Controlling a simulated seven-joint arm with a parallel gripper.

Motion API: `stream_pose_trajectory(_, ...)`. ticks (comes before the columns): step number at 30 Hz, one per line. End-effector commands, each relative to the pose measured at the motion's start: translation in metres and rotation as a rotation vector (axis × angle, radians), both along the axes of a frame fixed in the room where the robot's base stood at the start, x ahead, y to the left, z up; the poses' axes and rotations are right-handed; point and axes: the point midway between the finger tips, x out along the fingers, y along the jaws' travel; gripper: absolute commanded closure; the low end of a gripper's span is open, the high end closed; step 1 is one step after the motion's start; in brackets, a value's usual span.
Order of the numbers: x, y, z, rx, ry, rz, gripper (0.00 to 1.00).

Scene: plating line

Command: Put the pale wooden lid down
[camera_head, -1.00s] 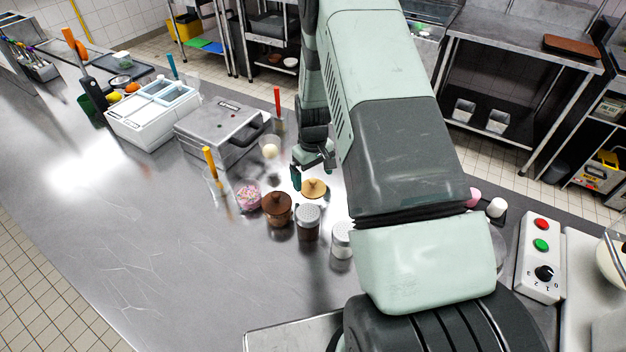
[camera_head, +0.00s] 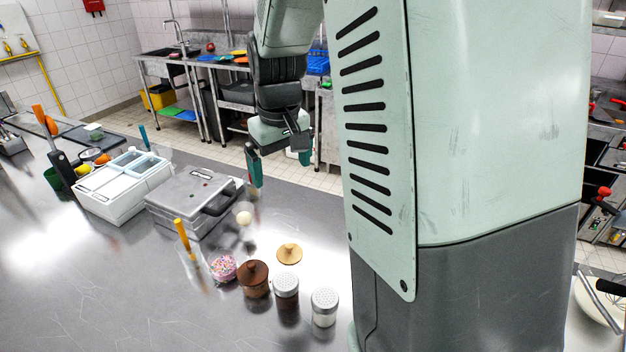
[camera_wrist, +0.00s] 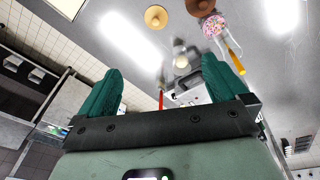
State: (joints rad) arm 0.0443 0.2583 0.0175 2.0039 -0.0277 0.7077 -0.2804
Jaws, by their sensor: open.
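The pale wooden lid (camera_head: 289,253) lies on the steel counter, knob up, just behind the brown lidded pot and the shakers. It also shows near the top of the wrist view (camera_wrist: 156,17), apart from the fingers. My gripper (camera_head: 280,163) is raised above the far side of the counter, well clear of the lid. Its two green fingers stand wide apart in the wrist view (camera_wrist: 158,88), with nothing between them.
A brown lidded pot (camera_head: 253,279), a bowl of sprinkles (camera_head: 223,268) and two shakers (camera_head: 286,284) (camera_head: 324,306) stand close to the lid. A steel box appliance (camera_head: 190,205) and a white container (camera_head: 123,188) stand to the left. The front left counter is clear.

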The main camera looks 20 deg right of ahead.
Motion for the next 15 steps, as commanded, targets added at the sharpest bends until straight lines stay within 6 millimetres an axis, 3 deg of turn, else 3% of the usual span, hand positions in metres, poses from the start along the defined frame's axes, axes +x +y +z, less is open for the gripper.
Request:
stream_pose_trajectory(1,-0.017,0.003,0.026,0.001,-0.036,-0.016,0.0)
stream_pose_trajectory(6,-0.081,0.011,0.085,0.019,-0.126,-0.079,0.0)
stream_pose_trajectory(10,-0.134,0.016,0.114,0.04,-0.194,-0.122,0.0)
stream_pose_trajectory(15,-0.195,0.019,0.129,0.072,-0.268,-0.176,0.0)
